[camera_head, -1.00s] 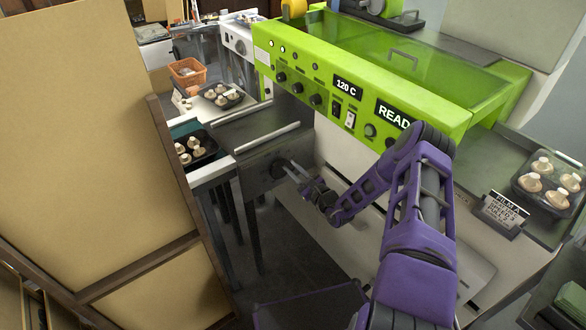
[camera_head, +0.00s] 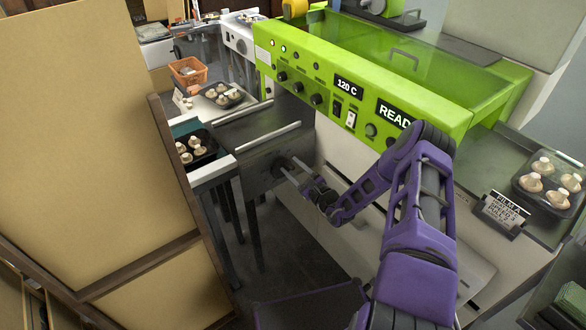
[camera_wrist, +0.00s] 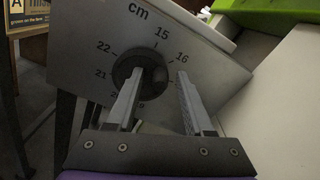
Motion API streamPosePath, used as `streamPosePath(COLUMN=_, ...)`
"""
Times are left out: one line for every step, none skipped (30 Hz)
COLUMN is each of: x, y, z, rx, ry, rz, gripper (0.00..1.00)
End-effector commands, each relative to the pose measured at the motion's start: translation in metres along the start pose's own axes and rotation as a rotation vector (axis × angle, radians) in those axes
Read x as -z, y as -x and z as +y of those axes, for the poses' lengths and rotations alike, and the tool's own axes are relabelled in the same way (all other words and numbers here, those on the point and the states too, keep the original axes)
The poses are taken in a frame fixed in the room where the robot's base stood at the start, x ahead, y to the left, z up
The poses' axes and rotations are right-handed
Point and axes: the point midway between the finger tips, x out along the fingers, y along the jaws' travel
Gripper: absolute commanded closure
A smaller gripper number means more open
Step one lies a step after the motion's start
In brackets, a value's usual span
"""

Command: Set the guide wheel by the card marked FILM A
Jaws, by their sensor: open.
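The guide wheel (camera_wrist: 152,68) is a dark round knob on a grey plate with a cm scale, in the wrist view. In the head view my gripper (camera_head: 290,170) is at the dark end plate. The FILM A card (camera_head: 502,209) stands at the right; its small lines are hard to read.
The green machine (camera_head: 365,85) reads 120 C and READ. Mushroom trays stand at the right (camera_head: 518,185) and left (camera_head: 208,163). An orange basket (camera_head: 188,72) is behind. A tan panel (camera_head: 85,150) fills the left.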

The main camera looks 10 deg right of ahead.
Motion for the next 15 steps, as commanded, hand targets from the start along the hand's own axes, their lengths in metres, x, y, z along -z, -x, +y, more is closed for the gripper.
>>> streamPosePath(x=0.000, y=0.000, z=0.000, rx=0.000, ry=0.000, rz=0.000, gripper=0.48)
streamPosePath(x=0.000, y=0.000, z=0.000, rx=0.000, ry=0.000, rz=0.000, gripper=0.48)
streamPosePath(x=0.000, y=0.002, z=0.000, rx=0.000, ry=0.000, rz=0.000, gripper=0.48)
streamPosePath(x=0.000, y=0.003, z=0.000, rx=0.000, ry=0.000, rz=0.001, gripper=0.48)
streamPosePath(x=0.000, y=0.005, z=-0.001, rx=0.000, ry=0.000, rz=0.001, gripper=0.48)
streamPosePath(x=0.000, y=0.010, z=0.000, rx=0.000, ry=-0.001, rz=0.002, gripper=0.48)
streamPosePath(x=0.000, y=0.014, z=0.000, rx=-0.001, ry=-0.001, rz=0.002, gripper=0.48)
streamPosePath(x=0.000, y=0.018, z=-0.001, rx=0.000, ry=0.000, rz=0.002, gripper=0.48)
streamPosePath(x=0.000, y=0.026, z=-0.001, rx=0.001, ry=0.000, rz=0.003, gripper=0.48)
streamPosePath(x=0.000, y=0.032, z=-0.001, rx=0.001, ry=-0.001, rz=0.003, gripper=0.48)
streamPosePath(x=0.000, y=0.039, z=-0.001, rx=0.001, ry=-0.002, rz=0.003, gripper=0.48)
streamPosePath(x=0.000, y=0.049, z=-0.002, rx=0.002, ry=-0.002, rz=0.003, gripper=0.48)
streamPosePath(x=0.000, y=0.056, z=-0.001, rx=0.001, ry=-0.002, rz=0.004, gripper=0.48)
streamPosePath(x=0.000, y=0.064, z=-0.002, rx=0.002, ry=-0.002, rz=0.003, gripper=0.48)
streamPosePath(x=0.000, y=0.074, z=-0.001, rx=0.002, ry=-0.001, rz=0.003, gripper=0.48)
